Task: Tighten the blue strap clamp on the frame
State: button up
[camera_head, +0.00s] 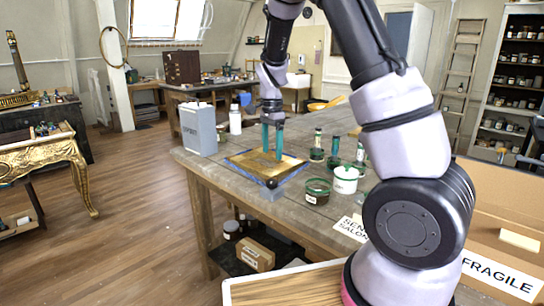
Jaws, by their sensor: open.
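A flat brown frame (248,165) lies on the workbench, left of the middle of the view. A blue strap (293,174) runs around its outer edge. A small dark round part (271,183) sits at the frame's near corner; I cannot tell for sure whether it is the clamp's tightener. My gripper (272,155) points down over the far half of the frame, with its two teal fingers a little apart and nothing visible between them. I cannot tell whether the fingertips touch the frame. My arm covers part of the view to the right.
On the workbench (330,215), a grey canister (198,129) and white bottle (235,121) stand behind left of the frame. An open dark jar (317,191), a white tub (345,179) and green-topped jars stand to the right. A FRAGILE box (500,275) is at lower right.

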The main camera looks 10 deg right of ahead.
aim_at(272, 181)
notch_tip(272, 181, down, 11)
jog(key=n, duration=2.9)
jog(key=shift+n, duration=0.3)
jog(key=shift+r, duration=0.1)
grip_shut()
